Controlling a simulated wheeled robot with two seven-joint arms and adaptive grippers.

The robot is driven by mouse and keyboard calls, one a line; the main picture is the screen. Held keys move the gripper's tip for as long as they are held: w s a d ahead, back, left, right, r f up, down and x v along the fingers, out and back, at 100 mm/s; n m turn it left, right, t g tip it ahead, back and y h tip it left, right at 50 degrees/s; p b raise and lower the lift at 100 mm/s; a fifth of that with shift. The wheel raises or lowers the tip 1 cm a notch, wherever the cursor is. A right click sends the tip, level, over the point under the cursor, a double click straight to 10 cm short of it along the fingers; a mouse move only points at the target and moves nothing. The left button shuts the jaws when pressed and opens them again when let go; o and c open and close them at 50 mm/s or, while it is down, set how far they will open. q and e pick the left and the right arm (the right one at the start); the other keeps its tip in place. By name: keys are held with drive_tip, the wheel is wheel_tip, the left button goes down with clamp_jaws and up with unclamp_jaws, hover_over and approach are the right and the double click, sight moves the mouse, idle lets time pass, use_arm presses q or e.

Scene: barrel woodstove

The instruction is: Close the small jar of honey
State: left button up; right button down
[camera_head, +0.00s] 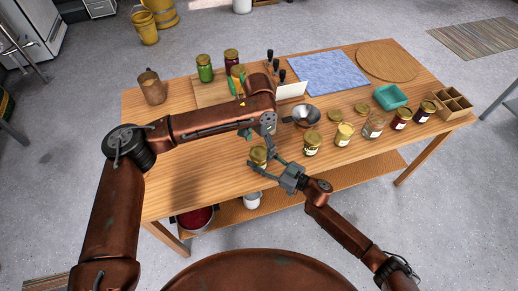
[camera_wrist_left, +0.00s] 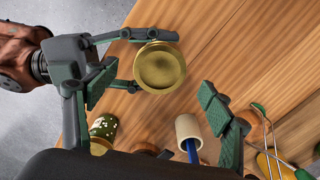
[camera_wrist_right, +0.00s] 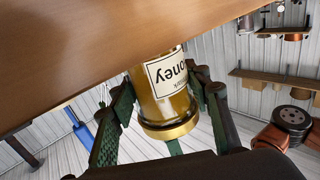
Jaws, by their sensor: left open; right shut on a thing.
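The small honey jar (camera_wrist_right: 172,88) is in my right gripper, with a pale label reading "honey" that shows upside down in the right wrist view. A gold lid (camera_wrist_right: 170,128) sits on its mouth; I cannot tell how tight it is. The left wrist view shows the lid (camera_wrist_left: 160,67) from above. My right gripper (camera_head: 262,164) is shut around the jar, one finger on each side. My left gripper (camera_wrist_left: 160,103) is open and empty above the table, with the lid off to one side of its fingers. In the head view the jar (camera_head: 259,155) stands near the table's front edge.
The wooden table (camera_head: 195,175) holds a row of jars (camera_head: 343,133), loose gold lids (camera_head: 335,115), a metal funnel (camera_head: 304,114), a teal tray (camera_head: 390,96) and a wooden divided box (camera_head: 451,103) to the right. Bare wood lies left of the honey jar.

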use_arm(q)
wheel_tip(320, 180, up, 9)
drive_tip(key=shift+r, duration=0.15)
use_arm(e)
drive_tip(key=shift+r, duration=0.1)
drive_tip(key=c, duration=1)
unclamp_jaws()
drive_tip(key=shift+o, duration=0.2)
drive_tip(key=v, duration=1.2)
